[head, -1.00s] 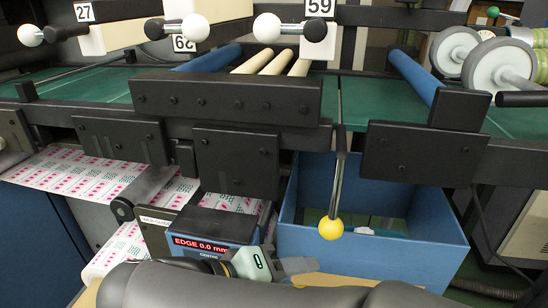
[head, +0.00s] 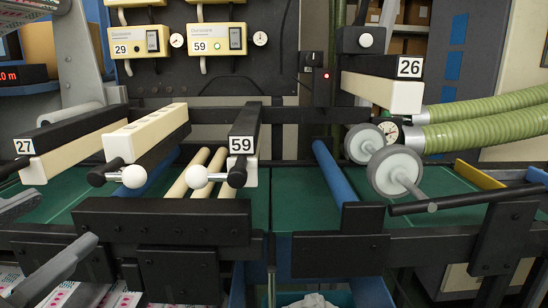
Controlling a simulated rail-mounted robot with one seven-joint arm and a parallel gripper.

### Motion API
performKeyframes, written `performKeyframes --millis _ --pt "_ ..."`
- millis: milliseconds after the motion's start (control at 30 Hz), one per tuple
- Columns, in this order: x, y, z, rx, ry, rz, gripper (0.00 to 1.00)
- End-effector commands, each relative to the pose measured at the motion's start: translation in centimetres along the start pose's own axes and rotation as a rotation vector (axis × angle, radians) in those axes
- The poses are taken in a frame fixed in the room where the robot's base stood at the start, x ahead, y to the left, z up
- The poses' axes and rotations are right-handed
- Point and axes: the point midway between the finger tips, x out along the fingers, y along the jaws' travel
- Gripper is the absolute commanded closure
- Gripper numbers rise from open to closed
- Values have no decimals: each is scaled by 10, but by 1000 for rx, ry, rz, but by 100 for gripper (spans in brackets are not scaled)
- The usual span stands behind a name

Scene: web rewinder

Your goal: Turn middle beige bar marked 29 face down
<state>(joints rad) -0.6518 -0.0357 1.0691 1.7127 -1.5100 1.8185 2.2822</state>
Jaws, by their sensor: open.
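The middle bar (head: 146,133) lies between the bars tagged 27 and 59. Its beige face with small dark marks is up and its black side faces down and right. Its front end has a black knob (head: 105,172) at left and a white ball knob (head: 134,177) at right. No number tag shows on this bar now. My gripper (head: 62,219) shows at the lower left edge as two grey fingers, spread apart and empty, in front of and left of the bars. The rest of it is cut off.
Bar 27 (head: 75,141) at left and bar 59 (head: 245,135) at right both have black tops. A black crossbeam (head: 160,219) runs in front. Wall controllers 29 (head: 137,41) and 59 (head: 216,38) hang behind. Grey wheels (head: 395,171) stand at right.

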Motion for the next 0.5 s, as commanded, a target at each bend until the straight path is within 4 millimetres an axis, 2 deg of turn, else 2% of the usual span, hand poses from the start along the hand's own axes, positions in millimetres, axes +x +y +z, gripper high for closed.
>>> performKeyframes --millis 300,500 --pt "71 0 -3 -3 1 4 50" --pt "107 0 -2 -4 0 4 50"
